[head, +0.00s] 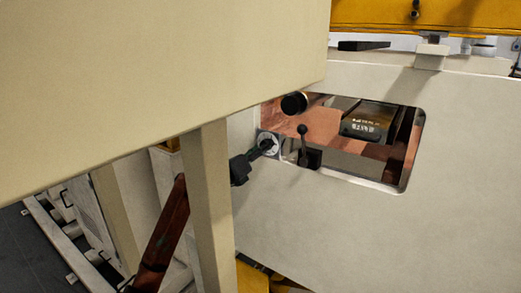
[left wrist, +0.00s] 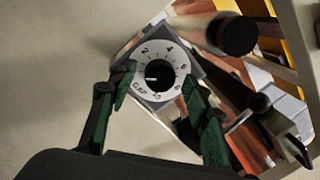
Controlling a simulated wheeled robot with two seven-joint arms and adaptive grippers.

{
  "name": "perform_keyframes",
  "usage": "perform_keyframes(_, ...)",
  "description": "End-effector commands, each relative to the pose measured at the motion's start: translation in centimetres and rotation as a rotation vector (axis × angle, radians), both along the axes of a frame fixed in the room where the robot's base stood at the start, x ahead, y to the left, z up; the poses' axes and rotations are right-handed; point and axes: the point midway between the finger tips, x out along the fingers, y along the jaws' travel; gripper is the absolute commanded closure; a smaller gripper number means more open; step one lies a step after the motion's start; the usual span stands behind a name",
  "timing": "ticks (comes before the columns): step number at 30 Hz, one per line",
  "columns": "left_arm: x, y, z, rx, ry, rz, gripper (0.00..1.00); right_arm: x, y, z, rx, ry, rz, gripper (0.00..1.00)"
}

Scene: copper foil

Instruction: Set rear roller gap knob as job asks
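The gap knob (left wrist: 158,68) is a white round dial on a grey square plate, numbered 2 to 10, with a dark centre. In the head view the knob (head: 269,143) sits at the left edge of the machine window. My left gripper (left wrist: 160,76) is open, with one green finger on each side of the dial. In the head view the left gripper (head: 255,152) reaches it from the lower left. I cannot tell whether the fingers touch it. My right gripper is out of view.
A black ball lever (head: 303,131) stands just right of the knob, and a black round end piece (head: 294,103) is above it. Copper foil (head: 325,123) and a dark display box (head: 372,122) show inside the window. A large beige panel (head: 150,70) overhangs the left.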

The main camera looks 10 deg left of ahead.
Motion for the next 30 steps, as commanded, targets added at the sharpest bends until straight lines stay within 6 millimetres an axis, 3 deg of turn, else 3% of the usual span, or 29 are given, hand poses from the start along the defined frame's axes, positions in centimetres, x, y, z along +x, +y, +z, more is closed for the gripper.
perform_keyframes(7,-0.2,0.1,0.0,0.001,0.0,0.0,0.55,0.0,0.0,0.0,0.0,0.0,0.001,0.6)
perform_keyframes(11,-1.3,0.6,-0.2,0.003,-0.001,0.001,0.55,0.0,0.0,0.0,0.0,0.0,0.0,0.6)
perform_keyframes(22,-8.1,3.5,-1.0,0.002,-0.002,0.001,0.55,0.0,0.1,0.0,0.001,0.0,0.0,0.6)
perform_keyframes(30,-10.8,4.6,-1.2,0.001,0.0,0.001,0.55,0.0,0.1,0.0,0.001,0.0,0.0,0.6)
